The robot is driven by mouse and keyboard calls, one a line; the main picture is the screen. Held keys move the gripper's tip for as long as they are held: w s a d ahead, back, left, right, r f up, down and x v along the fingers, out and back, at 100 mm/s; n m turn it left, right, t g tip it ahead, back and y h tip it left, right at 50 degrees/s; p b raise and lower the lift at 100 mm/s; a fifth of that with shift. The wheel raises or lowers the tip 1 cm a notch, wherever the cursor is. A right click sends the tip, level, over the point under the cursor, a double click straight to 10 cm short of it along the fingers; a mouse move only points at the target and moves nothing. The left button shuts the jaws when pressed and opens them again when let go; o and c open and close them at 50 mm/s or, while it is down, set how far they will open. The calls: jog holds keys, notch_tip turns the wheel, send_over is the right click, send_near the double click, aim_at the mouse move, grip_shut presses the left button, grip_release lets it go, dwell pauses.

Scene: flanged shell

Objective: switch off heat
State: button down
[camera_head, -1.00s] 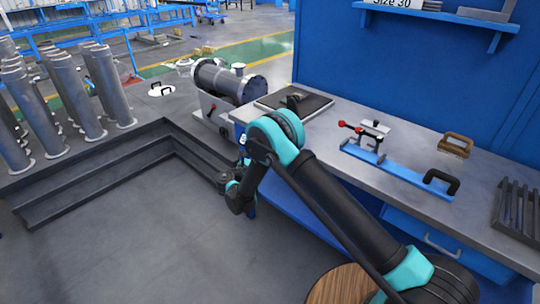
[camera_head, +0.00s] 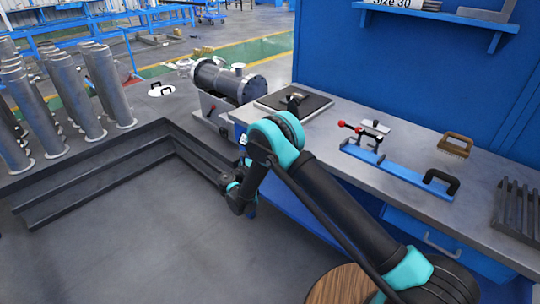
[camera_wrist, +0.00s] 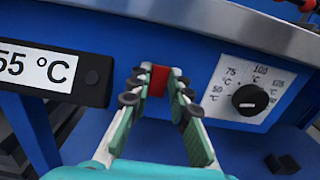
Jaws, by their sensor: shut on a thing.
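In the wrist view, a red switch (camera_wrist: 158,80) sits on the blue front panel (camera_wrist: 120,38). My gripper (camera_wrist: 158,95) has its fingertips on both sides of the red switch and is shut on it. Left of it is a black-framed display (camera_wrist: 45,68) reading 55 °C, its left edge cut off. Right of it is a black dial (camera_wrist: 250,98) on a white scale marked in °C. In the head view my arm's wrist is low at the bench's left end, and my fingers and the switch are hidden.
The grey workbench top (camera_head: 355,155) carries a blue fixture with a red-knobbed clamp (camera_head: 398,172), a brown handled block (camera_head: 455,145) and a dark plate (camera_head: 285,103). A flanged shell (camera_head: 228,82) stands behind its left end.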

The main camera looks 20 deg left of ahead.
jog(key=shift+s+f+t+h, duration=0.1)
jog(key=shift+f+t+h, duration=0.25)
jog(key=shift+t, duration=0.55)
jog(key=shift+f+t+h, duration=0.2)
jog(key=shift+t+h, duration=0.25)
jog(key=shift+t, duration=0.45)
jog(key=c, duration=1.4)
grip_release()
jog(key=s+a, duration=0.5)
jog(key=s, duration=0.7)
jog(key=shift+f, duration=0.2)
jog(key=shift+s+a, duration=0.1)
